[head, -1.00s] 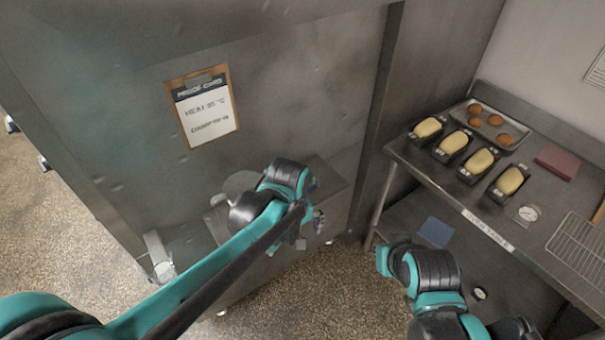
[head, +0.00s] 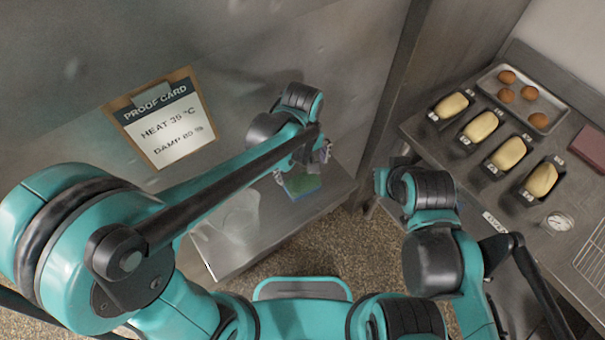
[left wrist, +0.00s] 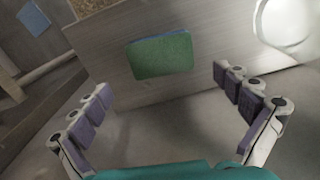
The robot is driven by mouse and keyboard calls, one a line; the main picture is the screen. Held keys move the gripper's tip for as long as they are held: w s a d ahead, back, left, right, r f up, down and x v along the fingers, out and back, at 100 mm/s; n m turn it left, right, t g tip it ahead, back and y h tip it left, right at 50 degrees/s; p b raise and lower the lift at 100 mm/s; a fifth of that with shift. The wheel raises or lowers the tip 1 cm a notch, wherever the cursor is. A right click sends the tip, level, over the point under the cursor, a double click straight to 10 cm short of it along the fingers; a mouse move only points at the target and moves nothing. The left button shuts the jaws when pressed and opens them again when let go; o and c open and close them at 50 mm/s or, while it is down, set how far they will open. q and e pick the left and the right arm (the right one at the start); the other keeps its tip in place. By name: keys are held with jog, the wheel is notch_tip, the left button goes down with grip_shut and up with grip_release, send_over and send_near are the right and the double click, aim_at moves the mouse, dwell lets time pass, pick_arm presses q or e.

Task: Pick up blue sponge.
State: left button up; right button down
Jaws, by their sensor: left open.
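A sponge (head: 302,184) with a green face and a thin blue edge lies on the steel cabinet top (head: 225,262), partly hidden by my left gripper in the head view. In the left wrist view the sponge (left wrist: 160,56) lies flat and fully visible, ahead of the jaws and between their lines. My left gripper (head: 308,168) is over the near side of the sponge; in the left wrist view its fingers (left wrist: 164,82) are spread wide, empty and apart from it. My right arm shows at the lower right, but its gripper is hidden.
A clear bowl (head: 238,215) stands on the cabinet top left of the sponge. The proof card (head: 162,118) hangs on the steel wall behind. A bench at right holds loaf tins (head: 480,126), a bun tray (head: 540,120) and a dial (head: 557,223).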

aim_at(303, 183)
pick_arm(q)
jog(key=f, duration=0.2)
jog(key=f+b, duration=0.1)
jog(key=f, duration=0.1)
jog(key=f+b, duration=0.1)
jog(key=f, duration=0.1)
jog(key=shift+s+f, duration=0.2)
jog(key=shift+s, duration=0.1)
jog(key=c, duration=0.7)
